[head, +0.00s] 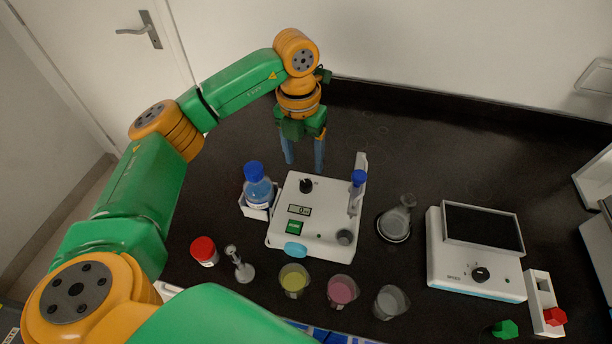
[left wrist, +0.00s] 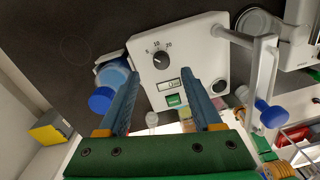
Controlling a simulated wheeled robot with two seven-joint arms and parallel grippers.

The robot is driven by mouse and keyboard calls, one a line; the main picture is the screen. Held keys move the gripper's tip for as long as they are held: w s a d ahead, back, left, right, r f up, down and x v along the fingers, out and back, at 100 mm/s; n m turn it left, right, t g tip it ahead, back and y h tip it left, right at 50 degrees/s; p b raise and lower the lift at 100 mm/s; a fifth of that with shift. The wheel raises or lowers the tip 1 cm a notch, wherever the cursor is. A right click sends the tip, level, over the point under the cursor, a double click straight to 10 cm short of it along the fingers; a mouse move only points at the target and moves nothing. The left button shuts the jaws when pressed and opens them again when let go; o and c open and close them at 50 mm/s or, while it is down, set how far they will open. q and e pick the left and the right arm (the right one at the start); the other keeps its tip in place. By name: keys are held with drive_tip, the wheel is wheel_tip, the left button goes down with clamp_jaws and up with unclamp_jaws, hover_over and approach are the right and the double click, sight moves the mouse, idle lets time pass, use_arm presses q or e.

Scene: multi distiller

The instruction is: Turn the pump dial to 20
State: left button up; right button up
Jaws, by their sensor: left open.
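The white pump box (head: 325,189) stands on the dark bench in the middle of the head view. My left gripper (head: 304,168) is open and empty, pointing down above the bench behind the pump, apart from the dial. My right gripper is not in view.
Several beakers, including a yellow one (head: 294,280), stand in front. A flask (head: 398,218) and stirrer (head: 476,273) are right.

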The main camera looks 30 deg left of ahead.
sight(305, 183)
use_arm(q)
drive_tip(key=shift+s+d+f+p, duration=0.2)
drive_tip(key=shift+f+p, duration=0.15)
drive_tip(key=shift+f, duration=0.3)
drive_tip(key=shift+s+d+f+p, duration=0.1)
drive_tip(key=shift+s+f+p, duration=0.1)
drive_tip(key=shift+f+p, duration=0.3)
drive_tip(key=f, duration=0.4)
drive_tip(key=shift+w+f, duration=0.2)
drive_tip(key=shift+w, duration=0.1)
drive_tip(key=shift+s, duration=0.1)
drive_tip(key=shift+c, duration=0.4)
drive_tip(key=shift+r, duration=0.1)
clamp_jaws()
